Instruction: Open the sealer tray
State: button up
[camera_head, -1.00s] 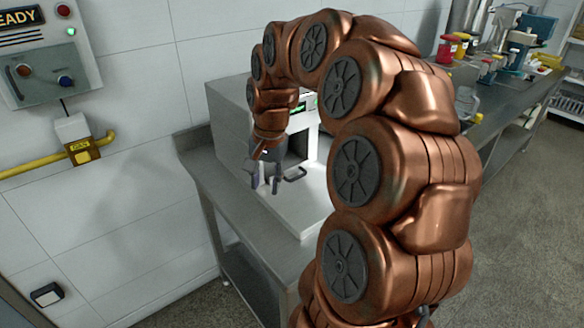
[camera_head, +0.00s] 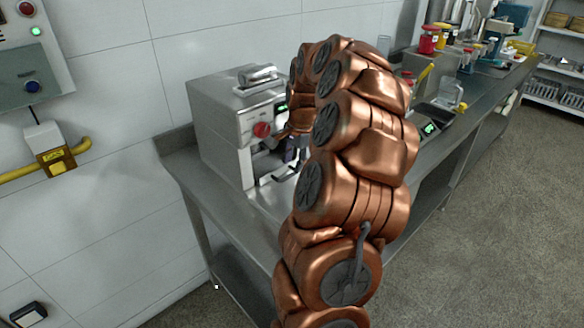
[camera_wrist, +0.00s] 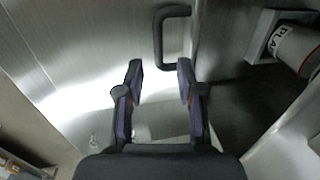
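The sealer (camera_head: 222,130) is a grey metal box on the steel bench, with a red knob and a lit green display on its front. A dark, curved handle (camera_wrist: 174,38) shows in the wrist view, on a bright metal surface that appears to be the tray (camera_wrist: 95,45). My gripper (camera_wrist: 160,66) is open and empty, its two purple-grey fingers apart. In the head view my arm hides most of the gripper and part of the sealer's front.
A white cylinder with lettering (camera_wrist: 298,45) and a dark recess lie right of the handle. The steel bench (camera_head: 180,160) carries a small device with a green display (camera_head: 430,128) and several coloured containers farther back. A wall panel is at left.

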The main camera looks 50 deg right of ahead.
aim_at(292, 174)
jog(key=shift+w+f, duration=0.15)
jog(key=shift+f, duration=0.7)
jog(key=shift+w+f, duration=0.1)
jog(key=shift+f, duration=0.7)
grip_shut()
